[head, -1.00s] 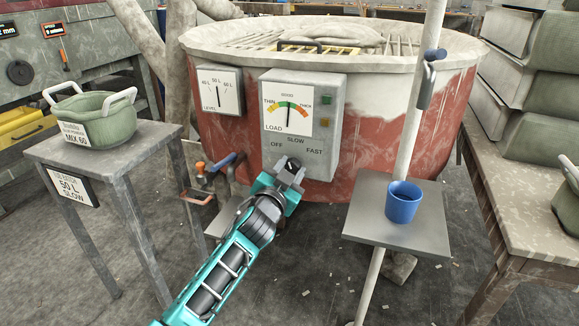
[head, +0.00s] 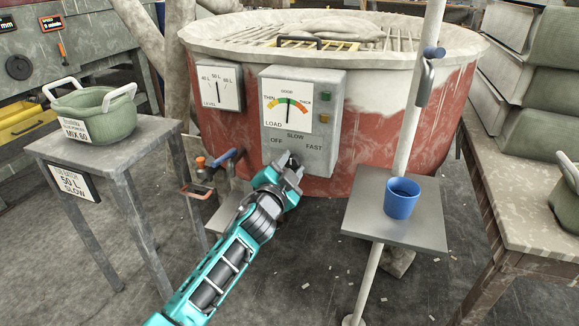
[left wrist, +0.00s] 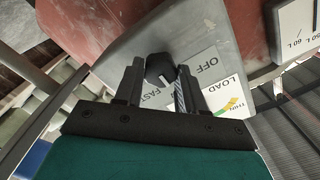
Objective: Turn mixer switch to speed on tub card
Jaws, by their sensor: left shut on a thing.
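The mixer control box (head: 338,110) is on the red tub, with OFF, SLOW and FAST printed below its load dial (head: 287,104). My left gripper (head: 288,165) is shut on the dark switch knob (left wrist: 159,68), which sits between the fingers in the left wrist view. The gripper hides the knob in the head view. In the wrist view the knob's white mark points between OFF and FAST, where a finger covers part of the plate. The card (head: 73,183) on the left stand reads 50 L, SLOW. My right gripper is not in view.
A green tub (head: 105,118) labelled MIX 60 stands on the left stand. A level gauge (head: 217,86) reads near 50 L. A blue cup (head: 401,199) stands on a small shelf (head: 365,225) right of my arm. A pipe with valves (head: 210,170) is to the left.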

